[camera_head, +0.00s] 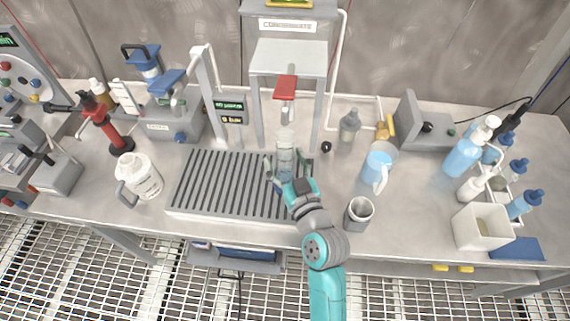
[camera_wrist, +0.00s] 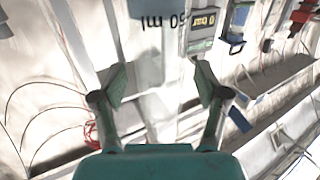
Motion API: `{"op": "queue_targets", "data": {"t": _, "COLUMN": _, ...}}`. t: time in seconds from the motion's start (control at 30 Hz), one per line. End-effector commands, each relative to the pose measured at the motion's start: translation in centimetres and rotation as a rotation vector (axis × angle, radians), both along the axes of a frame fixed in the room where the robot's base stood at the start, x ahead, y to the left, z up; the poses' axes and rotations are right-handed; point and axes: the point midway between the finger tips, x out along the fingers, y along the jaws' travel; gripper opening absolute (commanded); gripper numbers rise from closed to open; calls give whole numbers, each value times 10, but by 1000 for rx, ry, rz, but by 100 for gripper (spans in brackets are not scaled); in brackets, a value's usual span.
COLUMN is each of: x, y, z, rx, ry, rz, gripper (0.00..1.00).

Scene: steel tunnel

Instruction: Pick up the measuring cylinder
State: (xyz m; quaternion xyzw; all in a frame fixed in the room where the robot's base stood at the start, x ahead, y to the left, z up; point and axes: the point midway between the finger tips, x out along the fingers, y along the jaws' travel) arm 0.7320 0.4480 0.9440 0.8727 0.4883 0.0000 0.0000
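The measuring cylinder (camera_head: 285,150) is clear and stands upright at the back right of the slatted grey drain tray (camera_head: 215,187), below the red-handled tap. In the wrist view its clear body (camera_wrist: 150,65) shows with upside-down "50 ml" marking near the top edge. My gripper (camera_head: 288,168) is at the cylinder, on the near side, with one finger to each side of it. In the wrist view my gripper (camera_wrist: 160,85) is open, and a gap seems to show beside both fingers. The lower part of the cylinder is partly hidden by my gripper.
The red tap lever (camera_head: 286,88) and its grey housing (camera_head: 290,58) stand just above and behind. A white jug (camera_head: 139,177) is left of the tray. Bottles crowd the right end.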

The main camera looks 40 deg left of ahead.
Motion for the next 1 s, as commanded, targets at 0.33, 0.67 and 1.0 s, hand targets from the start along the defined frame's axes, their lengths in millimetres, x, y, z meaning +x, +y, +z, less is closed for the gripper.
{"op": "queue_targets", "data": {"t": 0.33, "x": 0, "y": 0, "z": 0, "rx": 1, "ry": -1, "rz": 0, "gripper": 0}}
{"op": "queue_targets", "data": {"t": 0.67, "x": 0, "y": 0, "z": 7, "rx": 3, "ry": -2, "rz": 0, "gripper": 0}}
{"op": "queue_targets", "data": {"t": 1.0, "x": -7, "y": -12, "z": 35, "rx": 0, "ry": 1, "rz": -1, "gripper": 0}}
